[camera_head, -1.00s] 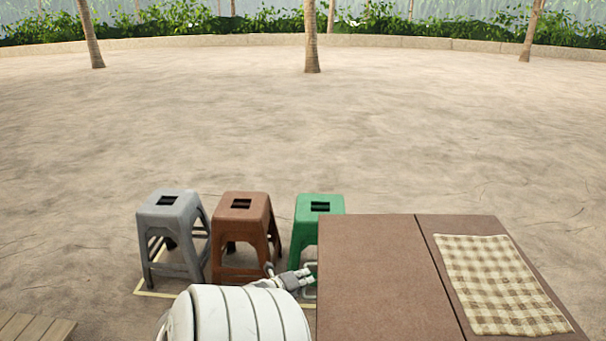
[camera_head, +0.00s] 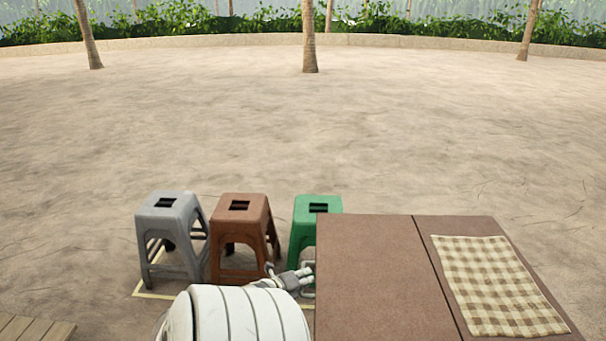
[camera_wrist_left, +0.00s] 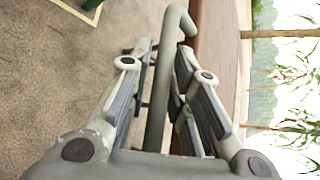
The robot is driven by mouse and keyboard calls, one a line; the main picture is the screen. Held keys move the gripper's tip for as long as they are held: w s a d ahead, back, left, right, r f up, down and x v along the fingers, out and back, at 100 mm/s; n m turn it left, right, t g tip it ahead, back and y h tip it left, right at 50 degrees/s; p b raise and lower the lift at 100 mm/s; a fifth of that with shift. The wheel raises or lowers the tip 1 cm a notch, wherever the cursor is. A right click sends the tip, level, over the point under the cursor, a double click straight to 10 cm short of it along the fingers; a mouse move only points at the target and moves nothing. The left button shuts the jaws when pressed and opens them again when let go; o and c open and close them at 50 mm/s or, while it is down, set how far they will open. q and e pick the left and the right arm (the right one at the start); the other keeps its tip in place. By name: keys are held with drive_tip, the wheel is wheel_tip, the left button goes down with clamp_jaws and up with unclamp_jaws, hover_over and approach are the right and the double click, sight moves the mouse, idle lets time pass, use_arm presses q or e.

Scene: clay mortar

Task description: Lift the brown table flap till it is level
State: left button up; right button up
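The brown table flap (camera_head: 370,270) is the left part of the brown tabletop, with a dark seam between it and the fixed part (camera_head: 455,224). It looks level with the fixed part, or nearly so. A pale metal handle (camera_head: 309,266) sticks out at the flap's left edge. My left gripper (camera_head: 304,278) is at this handle. My right gripper is in neither view.
A checkered cloth (camera_head: 497,285) lies on the fixed part. A grey stool (camera_head: 170,225), a brown stool (camera_head: 240,230) and a green stool (camera_head: 318,205) stand left of and behind the flap. A wooden platform edge (camera_head: 30,328) shows at lower left. Open sand lies beyond.

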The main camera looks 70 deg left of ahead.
use_arm(q)
drive_tip(key=shift+s, duration=0.1)
drive_tip(key=shift+s+d+r, duration=0.15)
drive_tip(key=shift+s, duration=0.3)
drive_tip(key=v, duration=1.1)
drive_tip(key=shift+w+d, duration=0.1)
drive_tip(key=shift+w, duration=0.05)
drive_tip(key=s+d+f+n+g+h, duration=0.15)
drive_tip(key=s+d+f+n, duration=0.25)
drive_tip(key=d+f, duration=0.5)
drive_tip(key=s+d+f+n+g, duration=0.3)
drive_tip(key=d+f+n, duration=0.2)
drive_tip(key=f, duration=0.8)
drive_tip(key=s+d+f+n+g+h, duration=0.1)
drive_tip(key=d+f, duration=0.3)
drive_tip(key=d, duration=0.5)
drive_tip(key=s+d+f+n+g+h, duration=0.2)
drive_tip(key=d+f, duration=0.3)
drive_tip(key=d, duration=0.5)
drive_tip(key=s+d+f+n+g+h, duration=0.1)
drive_tip(key=d+f, duration=0.4)
drive_tip(key=d, duration=0.5)
drive_tip(key=s+n+g, duration=0.1)
drive_tip(key=s+n, duration=0.1)
drive_tip(key=shift+d+f+n+h, duration=0.15)
drive_tip(key=shift+d+n+h, duration=0.05)
drive_tip(key=shift+n+h, duration=0.2)
